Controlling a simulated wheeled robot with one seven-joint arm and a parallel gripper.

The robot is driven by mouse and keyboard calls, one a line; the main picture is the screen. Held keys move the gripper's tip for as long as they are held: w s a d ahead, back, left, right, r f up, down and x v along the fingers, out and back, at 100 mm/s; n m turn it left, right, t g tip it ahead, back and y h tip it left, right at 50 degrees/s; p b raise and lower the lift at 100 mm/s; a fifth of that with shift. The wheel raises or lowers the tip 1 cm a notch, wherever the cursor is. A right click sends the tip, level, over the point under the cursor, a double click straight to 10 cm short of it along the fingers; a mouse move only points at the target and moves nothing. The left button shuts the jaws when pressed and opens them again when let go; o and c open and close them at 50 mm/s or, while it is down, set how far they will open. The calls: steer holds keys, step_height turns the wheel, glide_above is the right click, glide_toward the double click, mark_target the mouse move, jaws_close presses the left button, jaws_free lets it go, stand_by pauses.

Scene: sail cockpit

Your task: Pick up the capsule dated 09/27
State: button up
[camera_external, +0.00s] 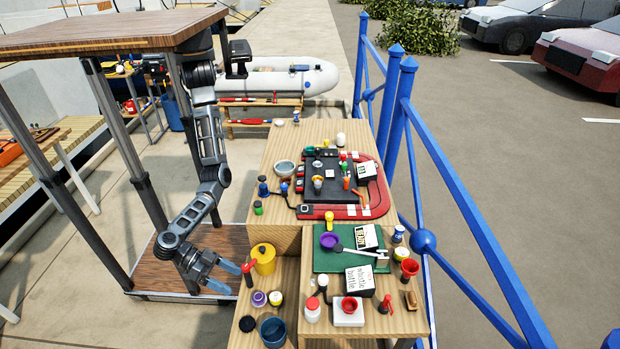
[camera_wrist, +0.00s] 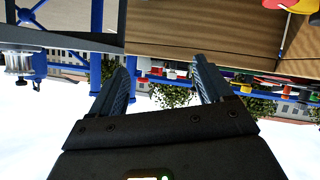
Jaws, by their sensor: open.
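No date is legible in either view, so I cannot tell which item is the capsule dated 09/27. Small round containers stand on the wooden surfaces, among them a purple-topped one (camera_external: 259,298) and a yellow-and-white one (camera_external: 276,298) on the lower left surface. My gripper (camera_external: 231,277) is open and empty, left of the yellow pot (camera_external: 263,258) and the lower surface. In the wrist view its two fingers (camera_wrist: 164,68) are spread with nothing between them; that view appears upside down.
The upper wooden table (camera_external: 282,214) holds a dark tray and red-edged gear. The lower right surface has a green mat (camera_external: 337,262), printed boxes (camera_external: 358,283) and cups. A blue railing (camera_external: 423,242) runs along the right. A wooden canopy (camera_external: 110,32) on posts stands around my arm.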

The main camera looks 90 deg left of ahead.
mark_target(272, 296)
steer(key=s+a+f+y+b, duration=0.15)
steer(key=f+b, duration=0.25)
steer(key=f, duration=0.4)
steer(key=s+a+f+y+b, duration=0.15)
steer(key=f+b, duration=0.25)
steer(key=f, duration=0.4)
steer(key=shift+m, duration=0.4)
steer(key=w, duration=0.4)
steer(key=w+p, duration=0.1)
steer(key=w, duration=0.3)
steer(key=w+p, duration=0.1)
steer(key=w, duration=0.4)
steer(key=shift+w+a, duration=0.1)
steer(key=shift+a, duration=0.25)
steer(key=shift+w+f, duration=0.3)
steer(key=shift+f, duration=0.1)
steer(key=shift+c, duration=0.4)
steer(key=c, duration=0.9)
